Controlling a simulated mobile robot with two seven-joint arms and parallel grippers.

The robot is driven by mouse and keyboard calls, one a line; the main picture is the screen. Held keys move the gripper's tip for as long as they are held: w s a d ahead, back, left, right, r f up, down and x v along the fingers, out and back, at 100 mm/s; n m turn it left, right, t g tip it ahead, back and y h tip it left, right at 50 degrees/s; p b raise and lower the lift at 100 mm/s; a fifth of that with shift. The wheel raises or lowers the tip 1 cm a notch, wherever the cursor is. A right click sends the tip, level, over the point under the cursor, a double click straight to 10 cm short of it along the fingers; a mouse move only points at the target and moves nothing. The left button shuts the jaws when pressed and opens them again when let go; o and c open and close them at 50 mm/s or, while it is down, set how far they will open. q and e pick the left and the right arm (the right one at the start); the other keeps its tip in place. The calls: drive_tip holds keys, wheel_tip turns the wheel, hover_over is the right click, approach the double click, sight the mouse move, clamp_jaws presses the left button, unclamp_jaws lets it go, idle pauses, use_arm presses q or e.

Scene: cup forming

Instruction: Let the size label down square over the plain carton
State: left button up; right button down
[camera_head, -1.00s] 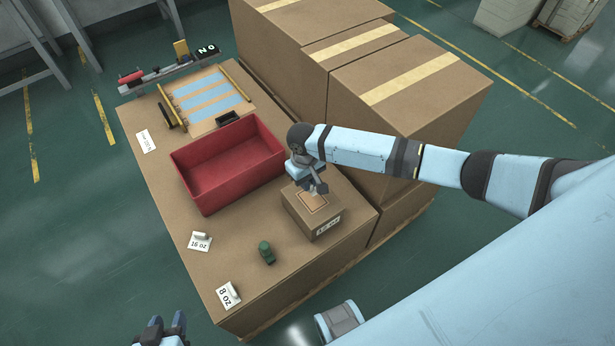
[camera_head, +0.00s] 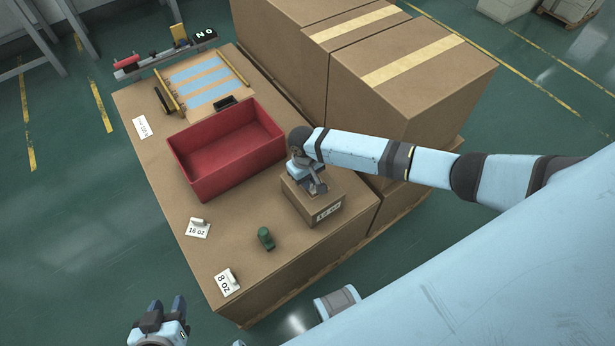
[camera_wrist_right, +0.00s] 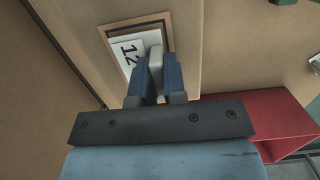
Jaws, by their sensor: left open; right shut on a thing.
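The plain carton (camera_head: 297,203) is a small brown box on the right part of the table-like big box, with a white strip reading 12 oz (camera_head: 329,211) on its front side. My right gripper (camera_head: 318,187) is over its top and hides most of it. In the right wrist view my right gripper (camera_wrist_right: 156,62) is shut on the pale tab of the size label (camera_wrist_right: 125,48), a white card reading 12. The label appears inside a dark-edged outline (camera_wrist_right: 168,22) on the carton top, roughly in line with it. Contact cannot be told. My left gripper (camera_head: 165,312) is open and empty off the front-left edge.
A red open bin (camera_head: 225,160) stands just behind and left of the carton. Labels 16 oz (camera_head: 197,229) and 8 oz (camera_head: 226,282) and a green object (camera_head: 265,238) lie in front. Tall taped cartons (camera_head: 400,85) rise behind.

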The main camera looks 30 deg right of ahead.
use_arm(q)
drive_tip(key=shift+a+f, duration=0.1)
drive_tip(key=shift+a, duration=0.05)
use_arm(e)
drive_tip(key=shift+f, duration=0.3)
drive_tip(key=shift+f, duration=0.1)
drive_tip(key=c, duration=1.1)
unclamp_jaws()
use_arm(q)
drive_tip(key=shift+d+r, duration=0.2)
drive_tip(key=shift+a+r+p, duration=0.1)
drive_tip(key=shift+r+p, duration=0.3)
drive_tip(key=shift+p, duration=0.75)
use_arm(e)
wheel_tip(320, 180, up, 14)
drive_tip(key=w, duration=0.1)
drive_tip(key=shift+w+f, duration=0.2)
drive_tip(key=shift+w, duration=0.15)
use_arm(q)
drive_tip(key=shift+s, duration=0.1)
use_arm(e)
drive_tip(key=shift+a, duration=0.1)
